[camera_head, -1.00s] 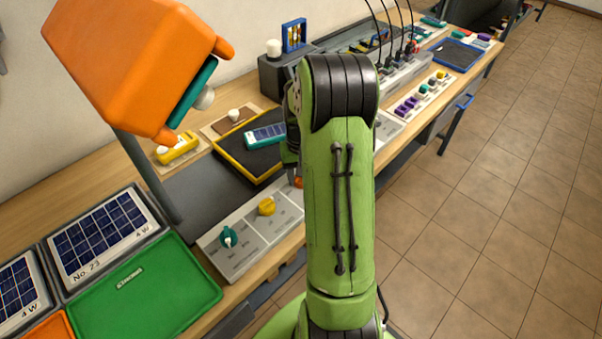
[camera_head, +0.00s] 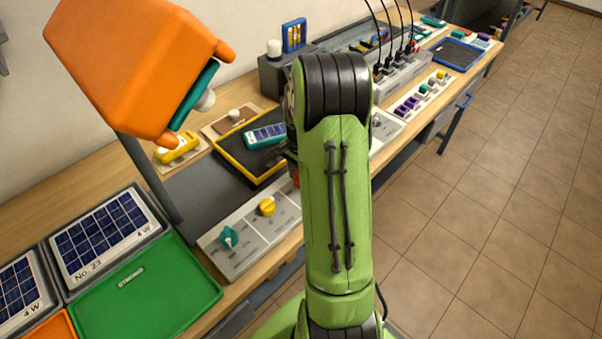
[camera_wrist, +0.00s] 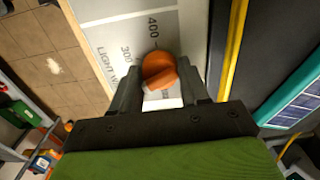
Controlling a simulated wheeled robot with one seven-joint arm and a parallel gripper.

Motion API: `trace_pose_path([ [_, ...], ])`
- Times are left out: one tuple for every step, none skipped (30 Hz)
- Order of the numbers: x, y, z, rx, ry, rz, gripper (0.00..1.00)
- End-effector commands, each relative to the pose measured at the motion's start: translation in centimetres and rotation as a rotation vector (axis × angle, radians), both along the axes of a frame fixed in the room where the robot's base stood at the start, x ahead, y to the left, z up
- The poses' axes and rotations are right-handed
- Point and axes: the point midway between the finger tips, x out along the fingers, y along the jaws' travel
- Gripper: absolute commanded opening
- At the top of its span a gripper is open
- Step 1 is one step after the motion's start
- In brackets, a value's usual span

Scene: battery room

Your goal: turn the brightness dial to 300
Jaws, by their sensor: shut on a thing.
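The orange dial (camera_wrist: 158,70) is in the wrist view, on a light grey panel (camera_wrist: 118,25) printed with 300, 400 and the cut-off words "LIGHT W". My gripper (camera_wrist: 161,86) has one finger on each side of the dial and is shut on it. The 400 mark lies just beyond the dial and the 300 mark to its left. I cannot tell which mark the dial points to. In the head view my arm hides the gripper and most of the dial. The panel (camera_head: 243,257) also shows there, with a teal knob (camera_head: 228,236) and a yellow knob (camera_head: 267,206).
A yellow-rimmed tray (camera_head: 228,163) holding a teal meter (camera_head: 265,136) lies behind the panel. A dark post (camera_head: 150,180) carrying an orange lamp head (camera_head: 125,60) stands to the left. A green tray (camera_head: 150,290) is at the front left. The floor at right is clear.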

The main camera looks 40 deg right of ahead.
Motion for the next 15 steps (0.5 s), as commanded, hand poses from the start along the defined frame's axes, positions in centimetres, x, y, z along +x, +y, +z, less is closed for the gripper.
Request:
trace_pose_path([
  [0.08, -0.09, 0.13, -0.003, -0.003, -0.043, 0.14],
  [0.08, -0.09, 0.13, -0.003, -0.003, -0.072, 0.14],
  [0.08, -0.09, 0.13, -0.003, -0.003, -0.11, 0.14],
  [0.08, -0.09, 0.13, -0.003, -0.003, -0.138, 0.14],
  [0.08, -0.09, 0.13, -0.003, -0.003, -0.167, 0.14],
  [0.08, -0.09, 0.13, -0.003, -0.003, -0.205, 0.14],
  [0.09, -0.09, 0.13, -0.003, -0.004, -0.233, 0.14],
  [0.09, -0.09, 0.13, -0.003, -0.004, -0.262, 0.14],
  [0.09, -0.1, 0.13, -0.003, -0.004, -0.3, 0.14],
  [0.09, -0.1, 0.13, -0.003, -0.004, -0.328, 0.14],
  [0.09, -0.1, 0.13, -0.003, -0.004, -0.357, 0.14],
  [0.09, -0.1, 0.13, -0.003, -0.004, -0.395, 0.14],
  [0.09, -0.1, 0.13, -0.003, -0.004, -0.423, 0.14],
  [0.09, -0.1, 0.13, -0.003, -0.004, -0.452, 0.14],
  [0.09, -0.1, 0.13, -0.003, -0.004, -0.489, 0.14],
])
